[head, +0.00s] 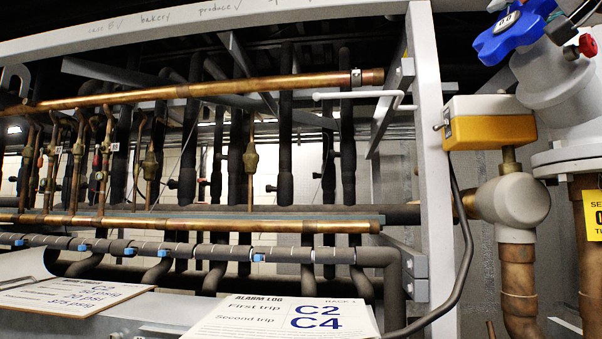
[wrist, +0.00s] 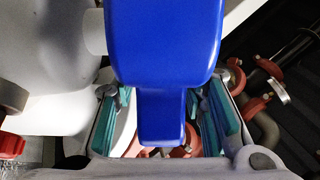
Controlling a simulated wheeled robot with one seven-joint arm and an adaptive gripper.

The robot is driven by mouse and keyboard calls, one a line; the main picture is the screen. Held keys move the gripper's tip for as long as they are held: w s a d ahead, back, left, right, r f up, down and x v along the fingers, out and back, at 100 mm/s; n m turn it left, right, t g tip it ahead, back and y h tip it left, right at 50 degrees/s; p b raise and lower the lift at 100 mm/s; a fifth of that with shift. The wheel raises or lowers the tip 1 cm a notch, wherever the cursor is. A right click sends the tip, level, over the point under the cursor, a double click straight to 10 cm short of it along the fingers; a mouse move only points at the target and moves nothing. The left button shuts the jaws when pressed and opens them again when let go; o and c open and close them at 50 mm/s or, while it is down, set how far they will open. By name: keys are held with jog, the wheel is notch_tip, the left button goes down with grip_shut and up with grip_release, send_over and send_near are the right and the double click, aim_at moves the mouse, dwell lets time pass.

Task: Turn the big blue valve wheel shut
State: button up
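The big blue valve wheel (head: 508,32) is at the top right of the head view, on top of a pale grey valve body (head: 556,72). Its upper edge is partly cut off there. In the wrist view the blue wheel (wrist: 165,45) fills the upper middle, and a narrower blue lobe hangs down from it. My gripper (wrist: 165,118) is open, with teal finger pads on both sides of that lobe. Gaps show between the lobe and both pads, so neither looks in contact. My gripper does not clearly show in the head view.
A small red knob (head: 587,45) is right of the wheel. A yellow and white box (head: 490,122) is below left of it, and a yellow tag (head: 594,215) hangs below right. A grey rack post (head: 432,170) stands left. Red clamps (wrist: 255,107) lie beyond my gripper.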

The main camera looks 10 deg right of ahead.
jog(key=shift+w+a+r+n+g+y+p, duration=0.1)
jog(key=shift+w+n+g+y+p, duration=0.35)
jog(key=shift+p, duration=1.65)
jog(key=shift+w+n+g+y+p, duration=0.1)
jog(key=shift+n+g+y+p, duration=0.6)
jog(key=shift+p, duration=1.4)
jog(key=shift+w+a+r+n+g+y+p, duration=0.1)
jog(key=shift+w+n+g+y+p, duration=0.45)
jog(key=shift+p, duration=1.55)
jog(key=g+y+p, duration=0.1)
jog(key=p, duration=0.1)
jog(key=y+p, duration=0.1)
jog(key=p, duration=0.2)
jog(key=shift+s+a+f+n+g, duration=0.1)
jog(key=shift+s+f+n+g, duration=0.1)
jog(key=shift+n+g, duration=0.2)
